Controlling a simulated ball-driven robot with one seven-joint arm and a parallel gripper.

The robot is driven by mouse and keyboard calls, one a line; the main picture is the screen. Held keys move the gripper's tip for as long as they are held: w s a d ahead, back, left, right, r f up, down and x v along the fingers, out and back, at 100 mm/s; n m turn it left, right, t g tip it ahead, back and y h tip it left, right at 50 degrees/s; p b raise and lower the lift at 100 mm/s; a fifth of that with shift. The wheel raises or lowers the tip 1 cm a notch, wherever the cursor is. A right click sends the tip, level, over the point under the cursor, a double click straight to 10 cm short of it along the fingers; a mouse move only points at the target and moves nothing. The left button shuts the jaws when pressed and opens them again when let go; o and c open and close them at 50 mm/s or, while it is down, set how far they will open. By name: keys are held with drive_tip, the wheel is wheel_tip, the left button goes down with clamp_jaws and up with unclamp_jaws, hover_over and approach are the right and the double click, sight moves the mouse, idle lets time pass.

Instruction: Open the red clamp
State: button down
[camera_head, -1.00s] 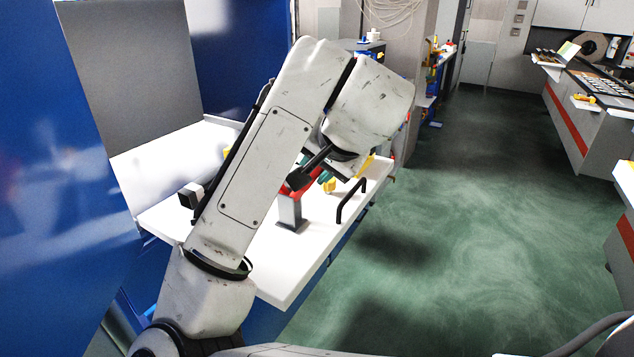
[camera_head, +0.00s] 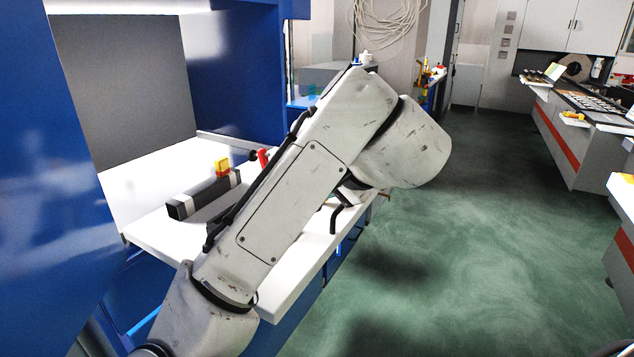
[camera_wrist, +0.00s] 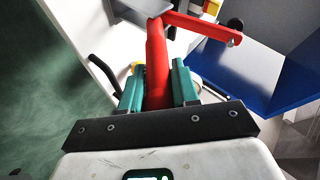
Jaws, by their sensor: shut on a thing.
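The red clamp (camera_wrist: 205,27) shows in the wrist view as a red bar at the top and a red lever running down between my fingers. The two green fingers of my gripper (camera_wrist: 158,78) are shut on this lever, one on each side. A grey part of the mount shows behind the clamp. In the head view my arm hides the gripper and most of the area around it. A small red piece (camera_head: 262,158) shows past the arm's left edge there; I cannot tell whether it belongs to the clamp.
The white table (camera_head: 145,228) carries a black and grey bar (camera_head: 203,196) with a yellow and red piece (camera_head: 222,167) beside it. A black handle (camera_head: 338,215) stands near the table's right edge. Blue panels (camera_head: 235,75) rise behind and left. Green floor (camera_head: 480,230) is open to the right.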

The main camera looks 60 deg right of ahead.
drive_tip(key=c, duration=0.9)
unclamp_jaws()
drive_tip(key=p+v, duration=0.1)
drive_tip(key=v, duration=0.9)
drive_tip(key=shift+s+a+r+p, duration=0.2)
drive_tip(key=shift+s+p, duration=0.05)
drive_tip(key=shift+p, duration=0.1)
